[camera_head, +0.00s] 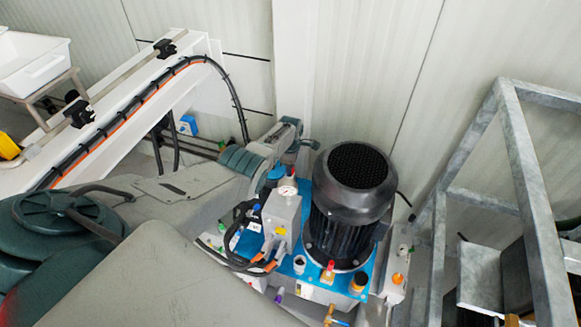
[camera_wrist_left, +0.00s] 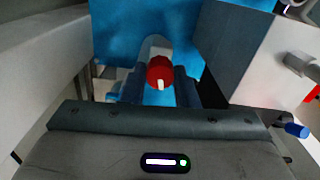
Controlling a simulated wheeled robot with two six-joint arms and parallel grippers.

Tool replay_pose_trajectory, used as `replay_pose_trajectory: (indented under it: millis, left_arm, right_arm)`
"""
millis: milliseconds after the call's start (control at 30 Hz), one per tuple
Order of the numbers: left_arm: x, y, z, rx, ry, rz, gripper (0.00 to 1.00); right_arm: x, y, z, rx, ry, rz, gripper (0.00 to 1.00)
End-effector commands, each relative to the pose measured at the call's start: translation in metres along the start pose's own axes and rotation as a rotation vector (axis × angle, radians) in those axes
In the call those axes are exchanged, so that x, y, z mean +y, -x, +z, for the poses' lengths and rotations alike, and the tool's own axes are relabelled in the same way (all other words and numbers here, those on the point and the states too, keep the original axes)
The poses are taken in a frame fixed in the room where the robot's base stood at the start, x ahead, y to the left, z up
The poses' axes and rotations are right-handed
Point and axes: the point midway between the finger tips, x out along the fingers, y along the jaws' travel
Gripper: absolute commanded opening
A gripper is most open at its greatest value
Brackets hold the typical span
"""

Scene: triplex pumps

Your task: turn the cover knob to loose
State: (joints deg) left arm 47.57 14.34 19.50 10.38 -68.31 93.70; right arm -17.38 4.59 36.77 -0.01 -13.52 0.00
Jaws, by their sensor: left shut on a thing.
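A red knob (camera_wrist_left: 159,70) with a white mark sits on a pale cylinder in the left wrist view. The white mark points toward the bottom of that picture. My left gripper (camera_wrist_left: 160,88) is shut on the knob, with a dark finger on each side of it. In the head view, my left arm reaches in from the left to the far side of the pump unit. There the left gripper (camera_head: 287,158) is small and partly hidden behind the grey block with the gauge (camera_head: 286,190). My right gripper is not in view.
A large black motor (camera_head: 350,215) stands on the blue base (camera_head: 312,277), close to the right of my left gripper. Black hoses (camera_head: 238,235) loop in front of the grey block. A galvanised metal frame (camera_head: 520,170) stands at the right. A white wall is behind.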

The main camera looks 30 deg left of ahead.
Motion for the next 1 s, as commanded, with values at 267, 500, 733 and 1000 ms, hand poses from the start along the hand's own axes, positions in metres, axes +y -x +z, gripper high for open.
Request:
replay_pose_trajectory:
  millis: [267,500,733,1000]
  left_arm:
    - [0.001,0.001,-0.001,0.001,-0.001,0.002,0.49]
    - [0.0,0.005,0.0,0.0,-0.001,0.001,0.49]
    - [0.001,0.04,-0.001,0.001,-0.001,0.004,0.49]
    - [0.001,0.084,-0.001,0.0,-0.001,0.004,0.49]
  right_arm:
    - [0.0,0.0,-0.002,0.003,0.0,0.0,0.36]
    - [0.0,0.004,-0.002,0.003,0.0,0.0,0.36]
    - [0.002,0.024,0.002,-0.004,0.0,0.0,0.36]
    - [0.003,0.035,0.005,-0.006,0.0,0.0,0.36]
